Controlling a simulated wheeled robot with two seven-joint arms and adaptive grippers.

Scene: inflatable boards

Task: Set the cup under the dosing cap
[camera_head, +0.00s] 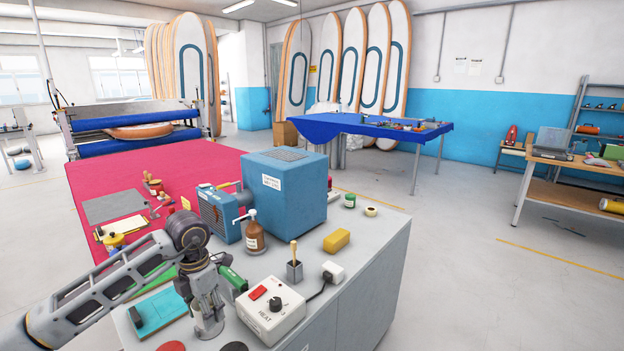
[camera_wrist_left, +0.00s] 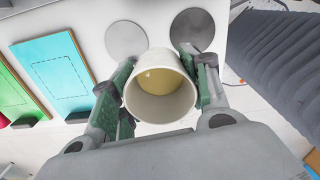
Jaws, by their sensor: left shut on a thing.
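My left gripper (camera_head: 209,322) hangs low over the near left part of the grey counter. In the left wrist view the gripper (camera_wrist_left: 159,58) is shut on a white cup (camera_wrist_left: 160,110), with a finger on each side. The cup's mouth faces the camera, and its inside bottom looks yellowish. The cup cannot be made out in the head view. A brown bottle (camera_head: 255,240) with a dark and white pump-like cap (camera_head: 246,216) stands beyond the gripper, beside the blue machine. The cup is apart from it. My right gripper is not in view.
The large blue machine (camera_head: 286,190) blocks the back. A turquoise board (camera_head: 160,310) lies left. Round pads (camera_wrist_left: 126,38) mark the counter.

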